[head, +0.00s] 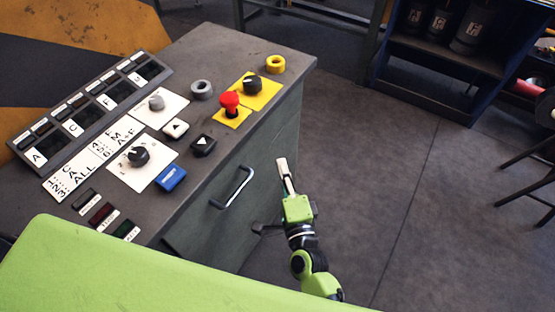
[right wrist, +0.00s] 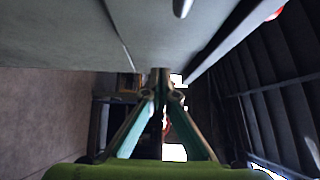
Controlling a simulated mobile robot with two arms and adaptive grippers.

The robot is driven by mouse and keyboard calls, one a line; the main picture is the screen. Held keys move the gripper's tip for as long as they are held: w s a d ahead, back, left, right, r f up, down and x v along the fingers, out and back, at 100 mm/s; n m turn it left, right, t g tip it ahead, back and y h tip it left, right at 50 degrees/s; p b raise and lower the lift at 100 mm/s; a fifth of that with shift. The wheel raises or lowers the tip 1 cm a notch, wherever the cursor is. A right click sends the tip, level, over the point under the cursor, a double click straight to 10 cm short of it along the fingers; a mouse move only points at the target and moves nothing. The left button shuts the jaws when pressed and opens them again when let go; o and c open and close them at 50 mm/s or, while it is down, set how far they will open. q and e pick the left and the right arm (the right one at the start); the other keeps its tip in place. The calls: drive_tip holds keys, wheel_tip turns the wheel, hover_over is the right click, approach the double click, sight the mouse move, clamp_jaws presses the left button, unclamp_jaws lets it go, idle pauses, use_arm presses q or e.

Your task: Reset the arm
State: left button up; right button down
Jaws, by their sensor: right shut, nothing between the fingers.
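My right gripper (head: 283,165) is at the end of a green and black arm, to the right of the grey control desk (head: 285,95). Its fingers are together and hold nothing. In the right wrist view the two fingers of my right gripper (right wrist: 161,75) meet at their tips, below the desk's grey panel (right wrist: 70,30). The tips look apart from the desk's side in the head view. My left gripper is in neither view.
The desk top bears a red button (head: 230,100), black knobs, a blue button (head: 171,177) and several display panels (head: 90,112). A drawer handle (head: 232,188) juts from its side. A dark blue shelf (head: 440,65) stands at the back right. Floor between is clear.

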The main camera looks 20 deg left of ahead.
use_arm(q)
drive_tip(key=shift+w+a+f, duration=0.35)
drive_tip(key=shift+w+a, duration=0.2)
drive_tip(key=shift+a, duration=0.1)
use_arm(e)
drive_tip(key=v, duration=0.6)
drive_tip(key=shift+s, duration=0.45)
